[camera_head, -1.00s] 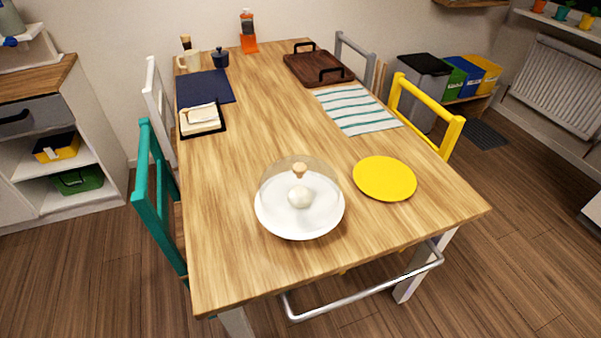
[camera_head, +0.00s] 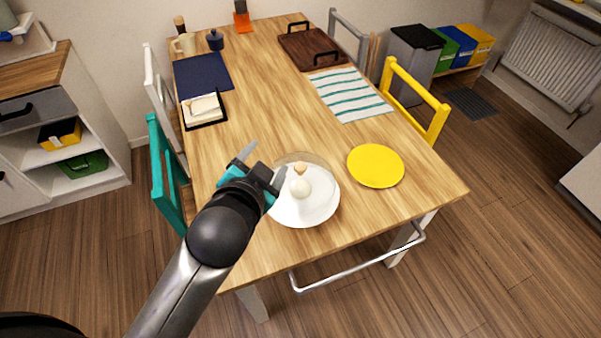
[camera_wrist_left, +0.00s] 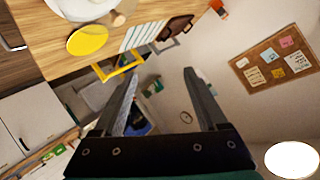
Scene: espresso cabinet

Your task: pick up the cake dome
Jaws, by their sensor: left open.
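The clear cake dome (camera_head: 311,162) with a wooden knob (camera_head: 300,169) stands on a white plate (camera_head: 318,212) near the front of the table. A small round white item (camera_head: 300,188) shows under the dome. My left gripper (camera_head: 262,161) is open and empty, just left of the dome and apparently above the table; its arm hides part of the table's front left. In the left wrist view the two open fingers (camera_wrist_left: 160,90) point away from the table, with the white plate (camera_wrist_left: 85,8) at the top left edge. My right gripper is not in view.
A yellow round mat (camera_head: 376,166) lies right of the plate. A striped cloth (camera_head: 348,95), a dark wooden tray (camera_head: 312,48) and a napkin holder (camera_head: 204,109) are farther back. Chairs stand at both sides. The table's middle (camera_head: 265,95) is clear.

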